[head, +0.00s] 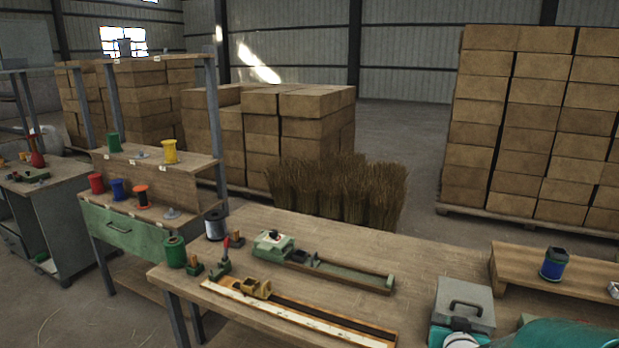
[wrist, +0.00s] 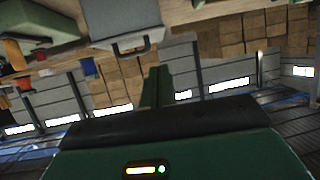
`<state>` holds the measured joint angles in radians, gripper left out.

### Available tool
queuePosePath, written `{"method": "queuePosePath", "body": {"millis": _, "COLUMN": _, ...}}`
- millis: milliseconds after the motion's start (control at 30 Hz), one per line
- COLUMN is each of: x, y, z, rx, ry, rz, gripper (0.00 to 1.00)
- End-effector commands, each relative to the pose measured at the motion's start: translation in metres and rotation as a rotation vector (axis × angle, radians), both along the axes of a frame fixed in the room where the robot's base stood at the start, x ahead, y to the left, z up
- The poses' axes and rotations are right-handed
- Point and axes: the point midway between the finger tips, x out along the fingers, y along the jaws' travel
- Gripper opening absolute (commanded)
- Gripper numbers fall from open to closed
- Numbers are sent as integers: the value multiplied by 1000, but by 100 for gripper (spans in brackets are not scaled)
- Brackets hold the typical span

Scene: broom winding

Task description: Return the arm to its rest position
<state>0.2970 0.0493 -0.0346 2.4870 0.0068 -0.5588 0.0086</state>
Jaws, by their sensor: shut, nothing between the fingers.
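My gripper (wrist: 156,72) shows in the wrist view as two dark green fingers side by side, shut and empty. It points up in that picture, in front of stacked boxes and below the grey case. The wrist view is upside down, with the workbench along its top. The gripper cannot be made out in the head view. A teal rounded part at the lower right of the head view seems to be mine. The workbench (head: 440,262) carries a green-and-white winding device (head: 272,242) and a long wooden rail fixture (head: 290,316).
A grey case (head: 465,303) stands at the bench's right, also in the wrist view (wrist: 122,22). A raised shelf (head: 515,265) holds a blue spool (head: 554,263). Green (head: 174,251) and dark (head: 215,224) spools stand at the left. Broom bristles (head: 340,190) and box stacks (head: 535,125) are behind.

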Motion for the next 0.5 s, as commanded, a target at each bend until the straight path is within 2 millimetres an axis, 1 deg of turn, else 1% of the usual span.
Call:
{"method": "queuePosePath", "body": {"millis": 33, "x": -4, "y": 15, "z": 14, "rx": 11, "ry": 30, "rz": 27, "gripper": 0}}
{"method": "queuePosePath", "body": {"millis": 167, "x": -23, "y": 51, "z": 35, "rx": 46, "ry": 142, "rz": 89, "gripper": 0}}
{"method": "queuePosePath", "body": {"millis": 267, "x": -44, "y": 77, "z": 51, "rx": 68, "ry": 229, "rz": 135, "gripper": 0}}
{"method": "queuePosePath", "body": {"millis": 300, "x": -54, "y": 87, "z": 57, "rx": 74, "ry": 265, "rz": 154, "gripper": 0}}
{"method": "queuePosePath", "body": {"millis": 367, "x": -72, "y": 102, "z": 65, "rx": 83, "ry": 319, "rz": 182, "gripper": 0}}
{"method": "queuePosePath", "body": {"millis": 467, "x": -104, "y": 124, "z": 78, "rx": 94, "ry": 410, "rz": 228, "gripper": 0}}
{"method": "queuePosePath", "body": {"millis": 500, "x": -119, "y": 132, "z": 83, "rx": 97, "ry": 446, "rz": 245, "gripper": 0}}
